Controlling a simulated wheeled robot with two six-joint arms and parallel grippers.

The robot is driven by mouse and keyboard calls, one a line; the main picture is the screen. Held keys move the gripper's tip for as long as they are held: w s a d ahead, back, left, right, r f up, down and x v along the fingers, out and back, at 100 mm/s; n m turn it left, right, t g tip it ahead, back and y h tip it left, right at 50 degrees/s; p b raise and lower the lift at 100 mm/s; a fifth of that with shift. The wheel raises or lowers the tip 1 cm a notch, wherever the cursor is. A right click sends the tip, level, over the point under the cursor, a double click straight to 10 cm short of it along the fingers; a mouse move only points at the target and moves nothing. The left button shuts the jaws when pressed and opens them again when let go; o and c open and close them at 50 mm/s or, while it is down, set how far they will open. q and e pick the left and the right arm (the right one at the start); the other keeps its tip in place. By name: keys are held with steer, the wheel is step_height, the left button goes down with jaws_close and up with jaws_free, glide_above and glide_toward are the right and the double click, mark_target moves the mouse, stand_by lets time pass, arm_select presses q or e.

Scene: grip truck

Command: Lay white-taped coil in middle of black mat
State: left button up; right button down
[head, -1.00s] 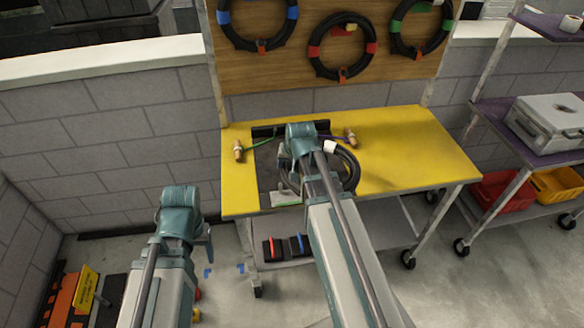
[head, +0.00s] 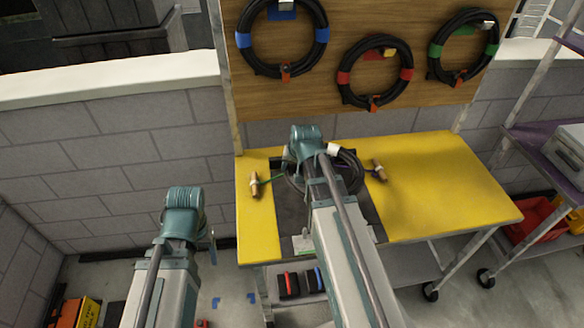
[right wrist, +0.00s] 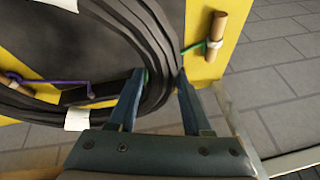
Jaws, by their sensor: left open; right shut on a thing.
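A black coil with white tape bands (head: 350,172) is over the back right part of the black mat (head: 288,218) on the yellow table. My right arm hides much of it in the head view. My right gripper (right wrist: 160,78) is shut on the coil's rim, and the coil's black strands (right wrist: 152,40) pass between its fingers. The mat's dark surface (right wrist: 100,42) shows inside the ring. I cannot tell whether the coil touches the mat. My left gripper (head: 205,238) is open and empty, left of the table and away from it.
Wooden-handled pieces with green and purple cords lie left (head: 254,185) and right (head: 378,170) of the mat. Coils with blue, red (head: 375,72) and green tape hang on the wooden board behind. The table's right part (head: 440,195) is clear. A purple-shelved cart stands right.

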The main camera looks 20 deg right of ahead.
step_height(320, 180, down, 9)
steer(key=b, duration=0.9)
steer(key=shift+f, duration=0.2)
steer(key=shift+c, duration=1.3)
jaws_free()
steer(key=shift+s+r, duration=0.1)
steer(key=shift+r, duration=0.05)
steer(key=p+v, duration=1.2)
steer(key=v, duration=0.1)
steer(key=shift+s+r, duration=0.1)
steer(key=shift+r, duration=0.2)
